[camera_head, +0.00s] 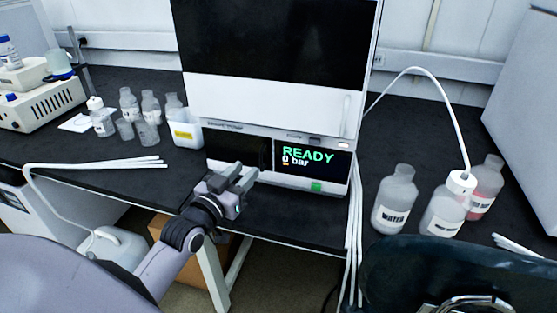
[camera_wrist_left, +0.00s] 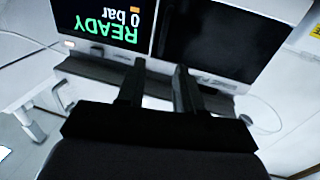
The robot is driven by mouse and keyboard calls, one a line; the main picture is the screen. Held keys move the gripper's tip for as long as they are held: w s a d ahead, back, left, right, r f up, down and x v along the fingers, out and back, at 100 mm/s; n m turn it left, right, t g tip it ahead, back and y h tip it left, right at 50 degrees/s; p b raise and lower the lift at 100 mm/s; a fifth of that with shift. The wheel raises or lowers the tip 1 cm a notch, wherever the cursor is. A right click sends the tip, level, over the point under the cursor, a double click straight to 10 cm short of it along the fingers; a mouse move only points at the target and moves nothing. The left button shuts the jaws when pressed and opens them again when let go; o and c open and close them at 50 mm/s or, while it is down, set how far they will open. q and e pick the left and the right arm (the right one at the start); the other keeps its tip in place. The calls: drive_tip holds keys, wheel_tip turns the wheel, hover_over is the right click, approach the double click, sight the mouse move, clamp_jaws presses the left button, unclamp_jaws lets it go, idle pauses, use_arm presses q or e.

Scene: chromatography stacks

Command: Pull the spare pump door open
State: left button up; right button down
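A white instrument stack (camera_head: 262,100) stands on the black bench. Its lowest unit has a lit display (camera_head: 313,165) reading READY, 0 bar, with a dark front panel (camera_head: 237,146) to the left of it. I cannot read a label that tells which front is the spare pump door; the panel looks closed. My left gripper (camera_head: 238,180) is in front of this panel's lower edge, near the bench front. In the left wrist view its two fingers (camera_wrist_left: 159,68) stand apart with nothing between them, pointing towards the unit's lower front. The right gripper is out of view.
A white bin (camera_head: 187,134) and several small bottles stand left of the stack. Larger bottles (camera_head: 396,200) with a tube stand to its right. White tubing (camera_head: 100,163) lies on the left bench. A dark padded object with chrome parts (camera_head: 440,270) fills the lower right.

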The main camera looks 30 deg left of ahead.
sight(260, 156)
use_arm(q)
drive_tip(key=shift+w+a, duration=0.2)
drive_tip(key=shift+w, duration=3.25)
clamp_jaws()
